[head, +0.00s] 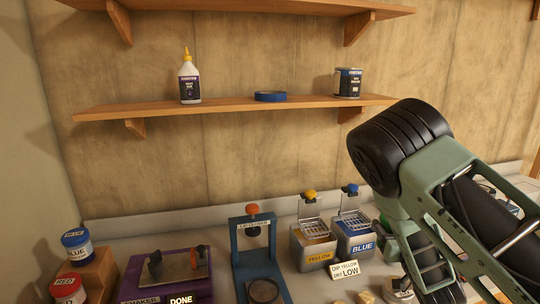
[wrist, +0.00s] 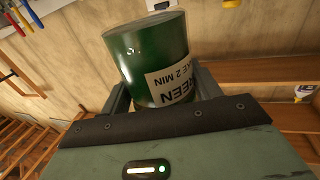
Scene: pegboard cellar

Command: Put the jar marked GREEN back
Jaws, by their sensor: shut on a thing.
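The green jar (wrist: 150,55) shows large in the wrist view, tilted in the picture. In the head view my arm hides the gripper, and I cannot make out the held jar. A blue-labelled jar (head: 77,246) and a red-labelled jar (head: 69,289) stand on a wooden stand (head: 98,272) at the lower left.
A purple shaker (head: 192,284) with a "DONE" card, a blue press (head: 240,262), and tanks marked YELLOW (head: 318,254) and BLUE (head: 362,247) line the bench. A card (head: 344,269) reads "DIP YELLOW DRY LOW". The shelf (head: 225,106) holds a bottle (head: 189,82), blue ring (head: 271,97) and can (head: 348,83).

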